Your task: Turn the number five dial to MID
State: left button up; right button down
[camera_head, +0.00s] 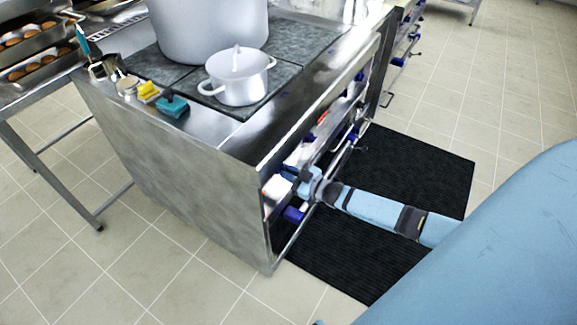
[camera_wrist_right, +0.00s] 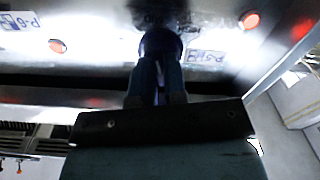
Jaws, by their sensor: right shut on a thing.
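The steel stove (camera_head: 230,130) has a front panel with several blue dials. My right gripper (camera_head: 284,181) reaches in from the right to the near end of this panel. In the right wrist view, the fingers (camera_wrist_right: 157,72) are shut on a dark blue dial (camera_wrist_right: 160,41). The fingers hide much of this dial, so its pointer and setting cannot be told. A small label (camera_wrist_right: 205,57) beside it is not clearly readable. Another blue dial (camera_head: 293,214) sits just below the gripper in the head view. My left gripper is not in view.
A rail (camera_head: 340,158) runs along the stove front. Red lights (camera_wrist_right: 250,20) glow on the panel. A black mat (camera_head: 420,180) covers the floor in front.

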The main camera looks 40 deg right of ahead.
dwell(0.3)
jog(key=c, duration=1.2)
grip_release()
jog(key=shift+o, duration=0.2)
jog(key=v, duration=1.3)
jog(key=shift+s+p, duration=0.35)
jog(key=shift+p, duration=0.05)
jog(key=shift+d, duration=0.15)
